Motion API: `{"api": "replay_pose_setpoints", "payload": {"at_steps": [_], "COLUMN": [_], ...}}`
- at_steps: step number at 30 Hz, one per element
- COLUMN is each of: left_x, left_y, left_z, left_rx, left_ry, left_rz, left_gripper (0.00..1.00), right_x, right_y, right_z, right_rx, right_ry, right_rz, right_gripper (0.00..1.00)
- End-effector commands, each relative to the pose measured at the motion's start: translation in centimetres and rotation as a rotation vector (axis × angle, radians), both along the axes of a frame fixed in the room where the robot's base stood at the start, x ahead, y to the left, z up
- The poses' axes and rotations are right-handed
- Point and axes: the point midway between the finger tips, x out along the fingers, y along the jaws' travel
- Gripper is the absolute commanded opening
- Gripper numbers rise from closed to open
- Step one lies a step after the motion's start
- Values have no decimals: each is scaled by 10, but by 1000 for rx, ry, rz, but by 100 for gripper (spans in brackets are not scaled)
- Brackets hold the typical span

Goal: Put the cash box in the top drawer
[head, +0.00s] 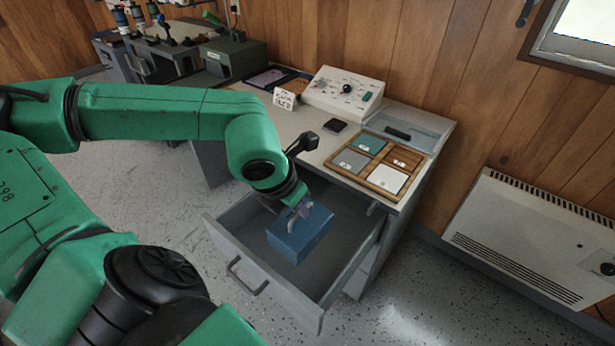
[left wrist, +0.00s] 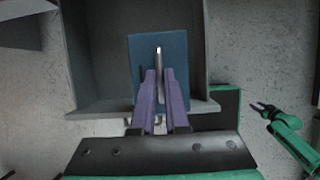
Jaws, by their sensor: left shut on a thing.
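The cash box is a blue box (head: 298,238) with a metal handle on its lid. In the head view it is within the outline of the open top drawer (head: 262,279), toward the drawer's right part. I cannot tell whether it touches the drawer floor. My left gripper (head: 303,210) is shut on the box's handle from above. In the left wrist view, the purple fingers (left wrist: 160,88) close on the handle, with the blue lid (left wrist: 142,55) under them. My right gripper (left wrist: 264,111) shows at the right of the left wrist view, off to the side, with its fingers apart and empty.
The desk top (head: 320,147) above the drawer holds a wooden tray (head: 362,178) with tiles, a control panel (head: 342,92) and a small sign (head: 285,98). A white heater (head: 540,240) stands at the right wall. Drawer space left of the box is clear.

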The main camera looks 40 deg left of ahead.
Motion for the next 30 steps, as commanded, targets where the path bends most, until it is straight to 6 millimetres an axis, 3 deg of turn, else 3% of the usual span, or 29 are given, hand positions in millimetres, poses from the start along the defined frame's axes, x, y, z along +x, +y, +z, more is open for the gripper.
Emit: {"api": "replay_pose_setpoints", "payload": {"at_steps": [1, 8, 11, 14, 18, 22, 30], "left_x": [-1, -1, -1, 0, 0, 8, 79], "left_y": [-1, -1, -1, -1, 0, 3, 33], "left_z": [-17, -67, -97, -126, -137, -138, -135], "left_rx": [-2, -4, -3, -3, -2, -4, -12], "left_ry": [4, 3, 3, 3, 1, -1, -3], "left_rz": [-2, -2, -1, -1, -1, 1, 5], "left_gripper": [0, 0, 0, 0, 0, 0, 0], "right_x": [-1, 0, 0, 15, 40, 44, 19], "right_y": [0, 0, 0, 3, 8, 9, 4], "right_z": [-12, -41, -59, -71, -63, -59, -57], "right_rx": [0, 0, 0, 2, 4, 4, 1], "right_ry": [2, 1, 0, -7, -9, -6, 0], "right_rz": [0, 0, 0, -6, -18, -21, -10], "right_gripper": [50, 50, 50, 50, 50, 50, 50]}}
